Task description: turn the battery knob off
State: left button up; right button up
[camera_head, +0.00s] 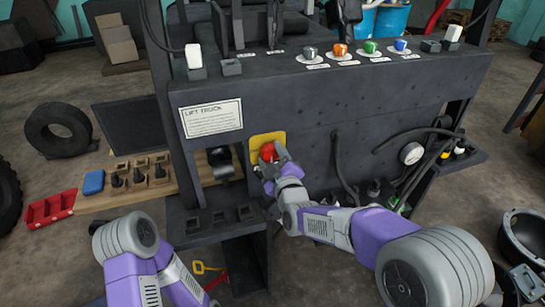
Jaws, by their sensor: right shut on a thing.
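The battery knob (267,151) is red and sits on a yellow plate (279,137) on the front of the dark forklift body (350,105). My right gripper (268,160) is at the knob and shut on it, covering its lower part. The knob's exact angle cannot be made out. My left arm shows at the lower left, purple and grey. Its gripper is not visible.
Coloured knobs, including an orange one (340,49), line the top ledge. A white sign (211,118) is left of the yellow plate. A wooden board with levers (139,173) and a blue box (93,182) lie left. Hoses and a gauge (411,153) are right.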

jog(key=o, duration=1)
jog(key=shift+o, duration=0.2)
jog(key=v, duration=0.7)
jog(key=shift+s+p, duration=0.25)
jog(key=shift+p, duration=0.1)
